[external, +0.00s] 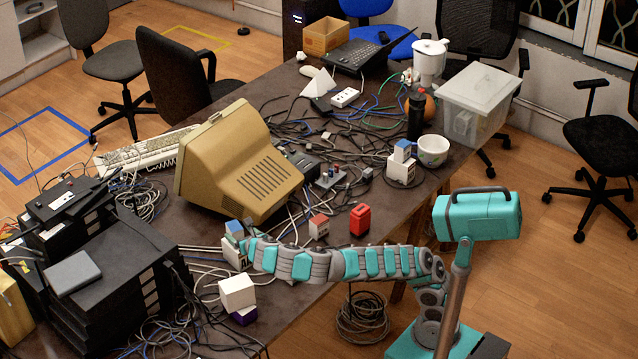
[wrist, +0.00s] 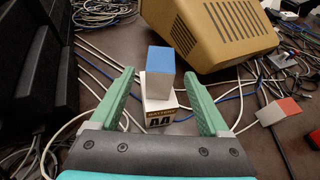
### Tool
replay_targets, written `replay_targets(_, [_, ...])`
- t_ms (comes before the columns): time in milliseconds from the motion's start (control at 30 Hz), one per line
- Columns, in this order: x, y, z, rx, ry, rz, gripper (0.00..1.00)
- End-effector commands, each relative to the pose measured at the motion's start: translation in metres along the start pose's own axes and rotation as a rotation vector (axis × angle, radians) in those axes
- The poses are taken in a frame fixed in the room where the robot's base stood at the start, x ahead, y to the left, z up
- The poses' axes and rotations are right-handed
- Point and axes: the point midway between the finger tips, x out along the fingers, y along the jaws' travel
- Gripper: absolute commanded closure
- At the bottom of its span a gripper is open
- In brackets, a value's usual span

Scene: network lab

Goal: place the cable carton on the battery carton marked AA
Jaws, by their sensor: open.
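The battery carton marked AA (wrist: 160,117) is white, and its "BATTERY AA" label faces me in the wrist view. A white carton with a blue top (wrist: 165,60) rests on it, upright and slightly off square. I cannot read this upper carton's label; I take it to be the cable carton. In the external view the blue-topped carton (external: 234,228) and the AA carton (external: 231,254) are at the table's near left, partly hidden by my arm. My gripper (wrist: 158,76) is open, its fingers spread either side of the stack, with visible gaps.
The beige monitor (external: 233,165) stands close behind. A red-topped carton (external: 319,226) and a red container (external: 360,219) are to the right; a white carton (external: 237,291) is in front. Black equipment (external: 110,280) stands left. Loose cables cover the table. Another blue-topped carton (external: 402,150) stands farther back.

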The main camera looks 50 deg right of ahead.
Motion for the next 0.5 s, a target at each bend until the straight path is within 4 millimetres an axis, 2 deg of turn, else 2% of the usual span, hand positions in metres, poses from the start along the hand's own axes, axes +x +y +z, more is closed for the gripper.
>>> replay_targets(100, [-0.023, 0.001, 0.001, -0.001, -0.001, 0.004, 0.2])
replay_targets(200, [-0.036, 0.0, 0.001, 0.0, -0.001, 0.001, 0.2])
replay_targets(500, [-0.041, 0.0, 0.0, 0.001, -0.001, 0.0, 0.2])
